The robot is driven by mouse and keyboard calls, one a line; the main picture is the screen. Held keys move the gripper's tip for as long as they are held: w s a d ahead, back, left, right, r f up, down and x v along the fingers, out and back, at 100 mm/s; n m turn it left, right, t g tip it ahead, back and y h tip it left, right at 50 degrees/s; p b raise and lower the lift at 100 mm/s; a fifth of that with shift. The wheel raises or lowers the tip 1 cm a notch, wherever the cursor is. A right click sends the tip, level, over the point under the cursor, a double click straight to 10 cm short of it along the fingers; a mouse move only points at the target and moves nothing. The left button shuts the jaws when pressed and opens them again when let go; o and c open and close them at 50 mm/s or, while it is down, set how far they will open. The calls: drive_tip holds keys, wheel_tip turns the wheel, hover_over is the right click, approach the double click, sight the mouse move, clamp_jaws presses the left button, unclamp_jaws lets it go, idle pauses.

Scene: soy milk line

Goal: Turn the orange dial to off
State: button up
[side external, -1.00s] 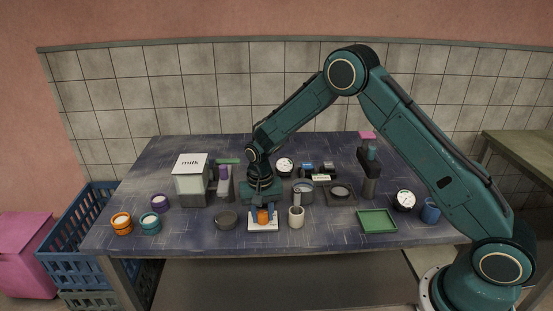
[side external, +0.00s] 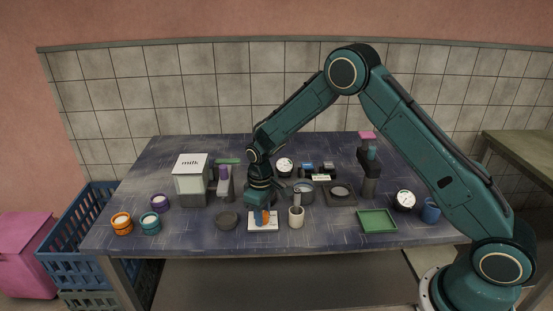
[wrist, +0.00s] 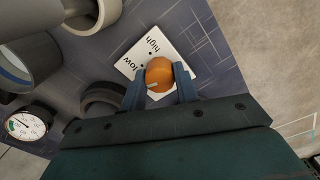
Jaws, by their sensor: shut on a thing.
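The orange dial (side external: 261,218) stands on a white plate (side external: 273,228) near the table's front middle. In the wrist view the dial (wrist: 160,71) sits between the two blue fingers of my gripper (wrist: 161,84), which is shut on it from both sides. The plate (wrist: 173,47) shows the words "low" and "high" there. A pale pointer mark shows on the dial's lower left edge, on the side toward my gripper. The "off" label is not visible; my gripper and the dial cover part of the plate. In the side view my gripper (side external: 262,212) points down over the dial.
A milk dispenser (side external: 191,183) is behind left. A green tray (side external: 377,221) lies to the right. Bare table lies in front of the plate.

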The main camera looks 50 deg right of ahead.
drive_tip(key=shift+n, duration=1.7)
drive_tip(key=o, duration=1)
drive_tip(key=shift+c, duration=0.2)
drive_tip(key=shift+r, duration=0.1)
wheel_tip(320, 180, up, 14)
drive_tip(key=shift+f, duration=0.2)
drive_tip(key=shift+s+a, duration=0.1)
